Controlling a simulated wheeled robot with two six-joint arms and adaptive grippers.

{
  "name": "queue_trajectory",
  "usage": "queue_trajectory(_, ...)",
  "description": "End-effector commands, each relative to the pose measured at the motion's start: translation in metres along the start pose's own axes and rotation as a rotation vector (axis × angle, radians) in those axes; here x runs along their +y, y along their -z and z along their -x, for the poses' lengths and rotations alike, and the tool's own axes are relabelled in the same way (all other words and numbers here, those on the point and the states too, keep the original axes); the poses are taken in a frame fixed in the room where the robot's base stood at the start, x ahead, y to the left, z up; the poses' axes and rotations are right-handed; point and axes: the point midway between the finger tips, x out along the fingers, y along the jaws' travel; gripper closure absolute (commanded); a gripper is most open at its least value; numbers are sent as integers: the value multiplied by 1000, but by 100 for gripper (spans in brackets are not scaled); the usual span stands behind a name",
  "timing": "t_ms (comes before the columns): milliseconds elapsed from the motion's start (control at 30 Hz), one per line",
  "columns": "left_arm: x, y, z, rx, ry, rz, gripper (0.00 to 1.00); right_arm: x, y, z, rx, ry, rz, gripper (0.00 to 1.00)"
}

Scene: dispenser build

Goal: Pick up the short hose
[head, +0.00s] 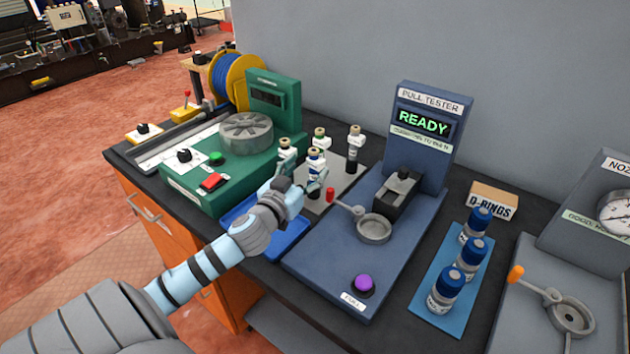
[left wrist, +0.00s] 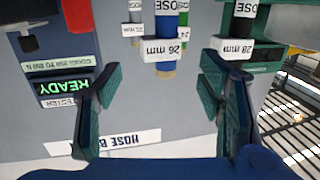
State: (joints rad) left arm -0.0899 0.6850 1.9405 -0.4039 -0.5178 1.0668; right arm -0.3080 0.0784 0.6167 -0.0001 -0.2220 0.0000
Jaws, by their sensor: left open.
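Several upright hose pieces with white tags stand on a grey board (head: 341,181) on the bench. A blue-topped hose (head: 316,156) is at my left gripper; in the left wrist view this blue hose (left wrist: 166,20) reads 26 mm and lies between the open fingers, with no clear contact. A hose reading 28 mm (left wrist: 235,48) is beside the right-hand finger there. Two smaller ones, 22 mm (left wrist: 133,30) and 24, stand behind. No tag says short. My left gripper (head: 306,180) also shows in the left wrist view (left wrist: 160,88), open and empty. My right gripper is not in view.
The pull tester (head: 420,125) reads READY, with a red-knobbed clamp right of the gripper. A green machine (head: 240,183) is on the left, a blue tray (head: 288,241) below the arm. Blue-capped bottles (head: 445,289) and a D-rings box (head: 493,200) are farther right.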

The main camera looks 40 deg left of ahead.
Motion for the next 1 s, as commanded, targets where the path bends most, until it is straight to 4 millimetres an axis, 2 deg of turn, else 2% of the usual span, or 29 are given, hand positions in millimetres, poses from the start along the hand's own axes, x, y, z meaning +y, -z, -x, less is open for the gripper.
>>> queue_trajectory(200, 0, 8, -37, 3, -1, 6, 38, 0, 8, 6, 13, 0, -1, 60)
queue_trajectory(300, 1, 6, -53, 0, -3, 3, 38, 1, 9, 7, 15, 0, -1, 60)
queue_trajectory(533, 2, 5, -57, 0, -6, 0, 38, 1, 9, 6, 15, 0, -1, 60)
queue_trajectory(900, 2, 5, -57, 0, -6, 0, 97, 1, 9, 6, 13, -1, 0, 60)
queue_trajectory(1000, 2, 5, -56, -1, -6, 0, 100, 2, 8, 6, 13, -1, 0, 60)
